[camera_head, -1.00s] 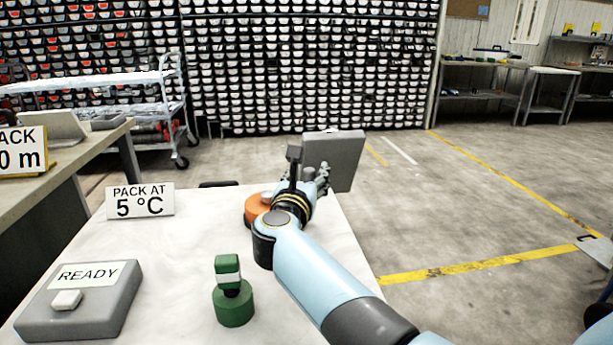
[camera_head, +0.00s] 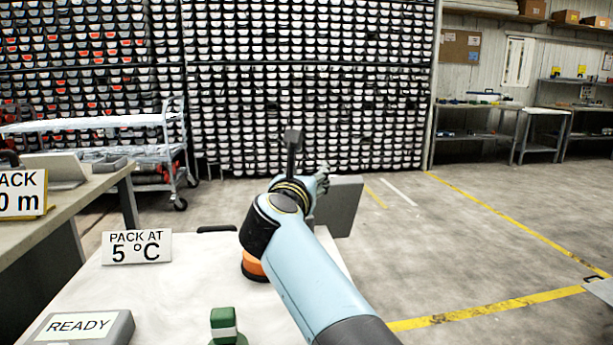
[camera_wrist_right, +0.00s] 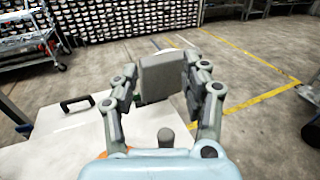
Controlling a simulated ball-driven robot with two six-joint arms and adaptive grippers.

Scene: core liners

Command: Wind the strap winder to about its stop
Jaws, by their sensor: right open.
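An orange round object (camera_head: 254,266), perhaps the strap winder, stands on the white table, mostly hidden behind my right forearm. In the right wrist view, a bit of orange (camera_wrist_right: 118,152) shows at my gripper's base, and a dark grey upright knob (camera_wrist_right: 166,138) stands beside it; I cannot tell whether they are joined. My right gripper (camera_head: 321,181) is raised above and beyond the orange object. In the right wrist view its fingers are spread wide with nothing held. A grey panel (camera_head: 340,207) shows between them, farther off. My left gripper is not in view.
The white table (camera_head: 180,290) carries a "PACK AT 5 °C" sign (camera_head: 137,247), a grey READY box (camera_head: 85,329) and a green object (camera_head: 224,325). A black handle (camera_wrist_right: 77,103) is at the table's edge. Open floor lies to the right.

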